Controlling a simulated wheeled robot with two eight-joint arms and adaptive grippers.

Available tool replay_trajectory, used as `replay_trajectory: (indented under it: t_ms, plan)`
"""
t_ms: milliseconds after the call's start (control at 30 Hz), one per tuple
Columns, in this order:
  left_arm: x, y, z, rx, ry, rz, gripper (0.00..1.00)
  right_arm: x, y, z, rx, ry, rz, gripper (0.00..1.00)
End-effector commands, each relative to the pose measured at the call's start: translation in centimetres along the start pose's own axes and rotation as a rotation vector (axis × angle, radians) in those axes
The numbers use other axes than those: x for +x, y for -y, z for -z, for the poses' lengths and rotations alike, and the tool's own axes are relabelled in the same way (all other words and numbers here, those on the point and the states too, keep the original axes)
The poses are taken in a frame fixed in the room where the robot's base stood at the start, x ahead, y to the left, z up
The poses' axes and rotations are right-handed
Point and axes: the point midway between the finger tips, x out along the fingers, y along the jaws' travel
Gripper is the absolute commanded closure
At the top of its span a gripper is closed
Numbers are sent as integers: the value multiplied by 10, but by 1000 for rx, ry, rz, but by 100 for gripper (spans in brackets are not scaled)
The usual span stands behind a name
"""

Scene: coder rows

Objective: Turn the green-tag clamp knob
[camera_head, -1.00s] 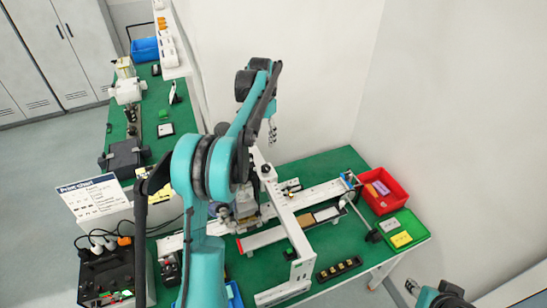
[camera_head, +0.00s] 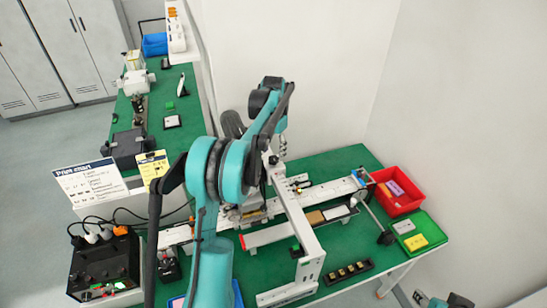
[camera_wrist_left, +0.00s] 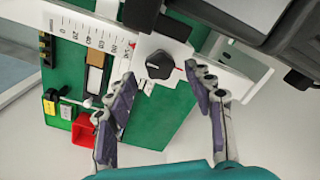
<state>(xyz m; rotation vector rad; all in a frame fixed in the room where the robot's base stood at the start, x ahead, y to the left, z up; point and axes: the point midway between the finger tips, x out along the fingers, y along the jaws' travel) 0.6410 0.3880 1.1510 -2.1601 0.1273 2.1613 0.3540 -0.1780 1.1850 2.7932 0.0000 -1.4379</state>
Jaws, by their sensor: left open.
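A black knob (camera_wrist_left: 159,64) with a white mark sits on a white plate in the left wrist view. In the head view a dark knob (camera_head: 273,160) shows at the far end of the white crossbeam (camera_head: 291,208). I cannot make out a green tag on this knob. My left gripper (camera_wrist_left: 162,76) is open and empty, its two fingers on either side of and short of the black knob, apart from it. In the head view the left gripper (camera_head: 283,147) hangs near that far end. My right gripper (camera_head: 420,297) shows only partly at the bottom right.
A red bin (camera_head: 415,203) and a green tray (camera_head: 426,250) stand on the green bench's right side. A black strip (camera_head: 342,273) lies near the front edge. A black control box (camera_head: 103,265) stands at the left. A wall closes the back.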

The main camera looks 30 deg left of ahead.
Motion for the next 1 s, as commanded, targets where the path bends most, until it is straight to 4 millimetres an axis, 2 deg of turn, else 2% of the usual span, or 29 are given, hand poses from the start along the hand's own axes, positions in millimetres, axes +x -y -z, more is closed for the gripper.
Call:
replay_trajectory:
  t_ms: [100, 200, 500, 533, 567, 700, 1000]
  plan:
    - [17, 0, 0, 0, 0, 0, 47, 2, 0, -2, 0, 0, 0, 60]
    - [25, 0, 0, 0, 0, 0, 47, 3, 0, -2, 0, 0, 0, 60]
    - [28, 0, 0, 0, 0, 0, 47, 3, 0, -2, 0, 0, 0, 60]
    - [28, 0, 0, 0, 0, 0, 50, 3, 0, -2, 0, 0, 0, 60]
    - [28, 0, 0, 0, 0, 0, 58, 3, 0, -2, 0, 0, 0, 60]
    - [28, 0, 0, 0, 0, 0, 95, 3, 0, -2, 0, 0, 0, 60]
    - [28, 0, 0, -15, 0, 0, 96, 3, 0, -2, 0, 0, 0, 60]
